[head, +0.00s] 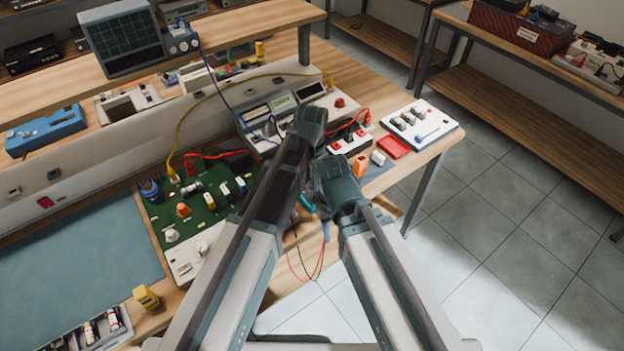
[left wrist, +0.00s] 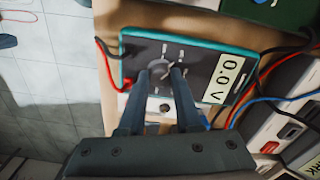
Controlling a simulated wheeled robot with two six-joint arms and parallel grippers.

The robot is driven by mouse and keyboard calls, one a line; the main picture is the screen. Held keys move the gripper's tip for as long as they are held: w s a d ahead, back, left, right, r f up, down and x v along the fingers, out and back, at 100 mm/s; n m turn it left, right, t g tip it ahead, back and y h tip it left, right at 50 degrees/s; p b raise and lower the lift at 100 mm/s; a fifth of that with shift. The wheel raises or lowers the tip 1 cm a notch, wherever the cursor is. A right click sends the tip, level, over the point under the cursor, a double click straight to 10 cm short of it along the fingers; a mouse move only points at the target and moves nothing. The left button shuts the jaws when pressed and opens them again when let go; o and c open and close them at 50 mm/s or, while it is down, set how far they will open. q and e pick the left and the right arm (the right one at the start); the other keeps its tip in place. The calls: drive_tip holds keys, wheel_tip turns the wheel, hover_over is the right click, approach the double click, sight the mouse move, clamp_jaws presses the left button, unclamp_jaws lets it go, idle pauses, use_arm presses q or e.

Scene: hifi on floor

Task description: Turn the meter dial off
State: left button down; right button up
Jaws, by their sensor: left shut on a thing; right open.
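The meter (left wrist: 200,62) has a dark face and a teal rim in the left wrist view. Its display (left wrist: 226,77) reads 0.0 V. The round dial (left wrist: 157,72) sits between the fingertips of my left gripper (left wrist: 166,76), which is shut on it. The fingers hide part of the dial, and I cannot tell which mark it points at. In the head view my arms cover most of the meter; only a teal edge (head: 306,203) shows. My right gripper (head: 338,190) is lower and to the right, open, its fingertips hard to make out.
Red and black leads run from the meter. A green circuit board (head: 200,205) lies left of my arms. The blue mat (head: 80,255) is clear.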

sight(312, 183)
use_arm(q)
drive_tip(key=n, duration=0.4)
drive_tip(key=shift+n, duration=2.1)
drive_tip(key=c, duration=0.6)
unclamp_jaws()
drive_tip(key=shift+r, duration=0.15)
wheel_tip(312, 183, up, 14)
drive_tip(key=p, duration=1.3)
drive_tip(key=shift+f+p, duration=0.2)
drive_tip(key=shift+p, duration=0.2)
